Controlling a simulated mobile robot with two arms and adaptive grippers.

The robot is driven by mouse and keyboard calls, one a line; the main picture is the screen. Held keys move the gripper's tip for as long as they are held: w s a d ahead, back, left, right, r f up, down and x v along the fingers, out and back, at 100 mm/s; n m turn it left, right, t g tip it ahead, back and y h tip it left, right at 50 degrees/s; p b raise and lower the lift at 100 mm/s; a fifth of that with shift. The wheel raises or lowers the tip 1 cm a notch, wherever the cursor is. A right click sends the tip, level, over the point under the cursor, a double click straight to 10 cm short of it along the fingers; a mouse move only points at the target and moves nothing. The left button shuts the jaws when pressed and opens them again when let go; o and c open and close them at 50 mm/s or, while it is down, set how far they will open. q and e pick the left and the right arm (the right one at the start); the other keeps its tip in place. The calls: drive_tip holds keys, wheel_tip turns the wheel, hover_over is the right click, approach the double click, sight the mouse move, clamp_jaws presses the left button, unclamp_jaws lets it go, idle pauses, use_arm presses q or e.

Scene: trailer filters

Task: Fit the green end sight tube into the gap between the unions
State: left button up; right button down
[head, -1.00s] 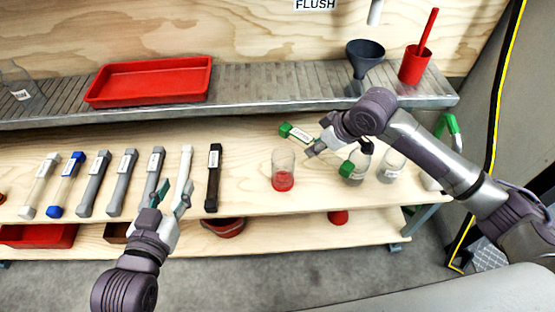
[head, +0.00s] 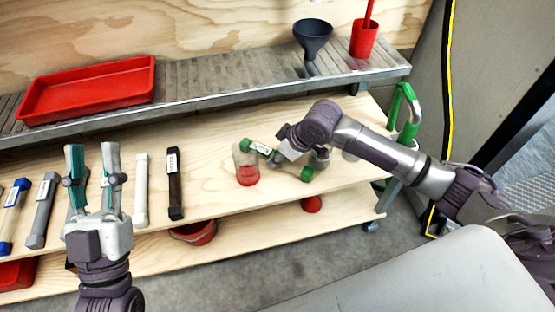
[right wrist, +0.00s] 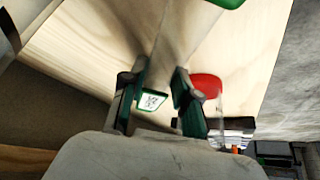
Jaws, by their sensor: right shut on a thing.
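The green end sight tube (head: 258,147) is clear with green ends and a white label. My right gripper (head: 283,157) is shut on it, holding it tilted above the workbench. One green end shows left of the gripper, the other (head: 306,174) below right. In the right wrist view the label (right wrist: 152,101) shows between the fingers of my right gripper (right wrist: 160,105), and the tube (right wrist: 185,35) runs upward to a green end. My left gripper (head: 92,150) is open and empty, fingers upward in the picture, over the row of tubes. I cannot make out the unions or the gap.
A clear beaker with red in its bottom (head: 246,165) stands close left of the held tube. Grey, white and black tubes (head: 174,183) lie at left. The metal shelf behind carries a red tray (head: 90,88), a funnel (head: 312,38) and a red cup (head: 364,40).

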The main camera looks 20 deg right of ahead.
drive_tip(key=shift+f, duration=0.4)
drive_tip(key=c, duration=0.9)
unclamp_jaws()
drive_tip(key=shift+f, duration=0.1)
drive_tip(key=shift+o, duration=0.2)
